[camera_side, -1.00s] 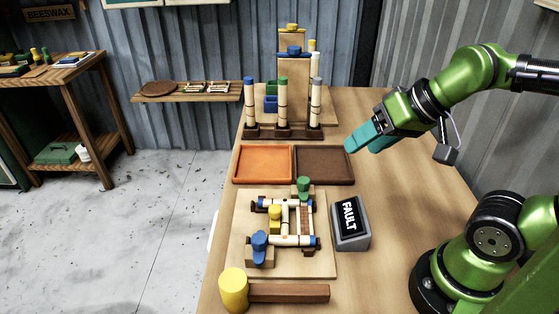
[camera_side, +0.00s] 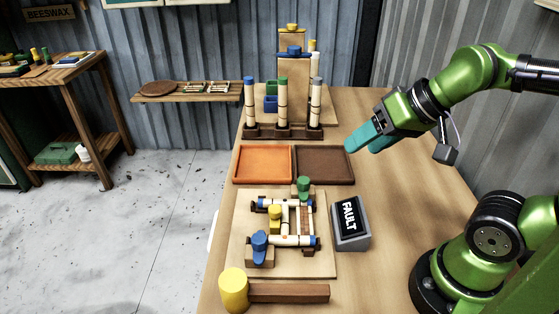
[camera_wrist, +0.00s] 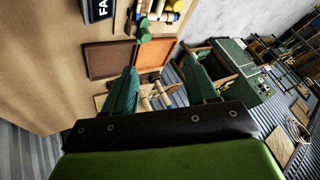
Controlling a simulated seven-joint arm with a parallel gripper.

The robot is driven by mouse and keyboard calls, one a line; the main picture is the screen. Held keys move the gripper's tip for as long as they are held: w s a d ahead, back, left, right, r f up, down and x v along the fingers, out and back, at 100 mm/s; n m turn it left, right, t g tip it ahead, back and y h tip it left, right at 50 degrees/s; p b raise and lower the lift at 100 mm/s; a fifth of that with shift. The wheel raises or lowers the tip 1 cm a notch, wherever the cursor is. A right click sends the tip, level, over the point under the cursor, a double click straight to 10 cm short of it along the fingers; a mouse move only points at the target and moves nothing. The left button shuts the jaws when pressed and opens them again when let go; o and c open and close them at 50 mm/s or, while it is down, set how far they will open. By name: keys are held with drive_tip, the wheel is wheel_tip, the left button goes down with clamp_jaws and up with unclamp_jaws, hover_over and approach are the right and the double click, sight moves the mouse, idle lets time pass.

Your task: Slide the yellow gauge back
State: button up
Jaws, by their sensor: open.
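A yellow peg-like piece (camera_side: 275,214) stands on the wooden jig board (camera_side: 248,206), inside a frame of pale rods with blue ends. Another yellow piece (camera_side: 292,27) sits on top of the tall wooden stand at the back. I cannot tell which of the two is the gauge. A blue piece (camera_side: 260,243) and a green piece (camera_side: 304,185) are also on the jig. My gripper (camera_side: 362,146) is open and empty, in the air right of the brown tray and apart from both yellow pieces. Its two teal fingers also show in the wrist view (camera_wrist: 160,68).
An orange tray (camera_side: 263,164) and a brown tray (camera_side: 325,166) lie behind the jig. A rack of upright rods (camera_side: 283,132) stands behind them. A box reading FAULT (camera_side: 351,220) is right of the jig. A yellow-headed mallet (camera_side: 234,289) lies in front.

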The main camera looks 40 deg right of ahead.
idle(0.4)
drive_tip(key=n+g+h, duration=0.2)
drive_tip(key=n+g, duration=0.2)
drive_tip(key=g, duration=0.3)
hover_over(275, 208)
wheel_tip(275, 208, down, 3)
wheel_tip(275, 208, down, 16)
drive_tip(key=shift+r, duration=0.2)
drive_tip(key=shift+c, duration=0.2)
clamp_jaws()
